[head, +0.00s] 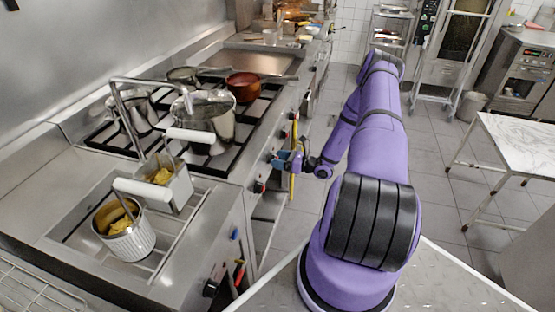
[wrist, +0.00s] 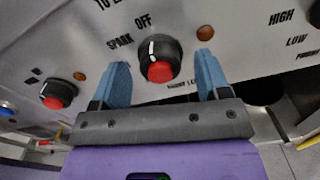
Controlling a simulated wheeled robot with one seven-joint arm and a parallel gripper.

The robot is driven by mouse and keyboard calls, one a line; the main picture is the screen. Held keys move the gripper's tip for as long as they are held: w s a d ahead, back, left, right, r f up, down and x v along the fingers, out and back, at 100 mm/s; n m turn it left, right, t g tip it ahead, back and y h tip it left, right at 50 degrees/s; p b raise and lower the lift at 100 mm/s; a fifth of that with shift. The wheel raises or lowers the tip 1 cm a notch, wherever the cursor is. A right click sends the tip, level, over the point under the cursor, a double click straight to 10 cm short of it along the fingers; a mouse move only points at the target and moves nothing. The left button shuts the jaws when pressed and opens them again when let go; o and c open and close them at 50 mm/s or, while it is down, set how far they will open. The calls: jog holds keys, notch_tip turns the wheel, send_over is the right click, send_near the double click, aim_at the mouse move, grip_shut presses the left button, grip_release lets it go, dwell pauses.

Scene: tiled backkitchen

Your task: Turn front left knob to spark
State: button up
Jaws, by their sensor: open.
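A black knob with a red end (wrist: 160,62) sits on the steel stove panel in the wrist view. Its white mark points up toward the word OFF, and the word SPARK stands to the left of OFF. My gripper (wrist: 162,75) is open, with one blue finger on each side of this knob. I cannot tell whether the fingers touch it. In the head view my gripper (head: 288,160) is at the stove's front panel and hides the knob between its fingers.
Another red-ended knob (wrist: 58,95) is at the left in the wrist view. Pots, including a steel pot (head: 207,120) and a red-brown pan (head: 243,86), stand on the burners. Fryer baskets (head: 126,232) are nearer.

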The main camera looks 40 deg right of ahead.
jog(key=shift+w+a, duration=0.25)
jog(key=shift+w, duration=0.15)
jog(key=c, duration=0.9)
jog(key=shift+n, duration=0.3)
jog(key=n, duration=0.3)
jog(key=shift+s+a+f+n, duration=0.1)
jog(key=shift+n, duration=2)
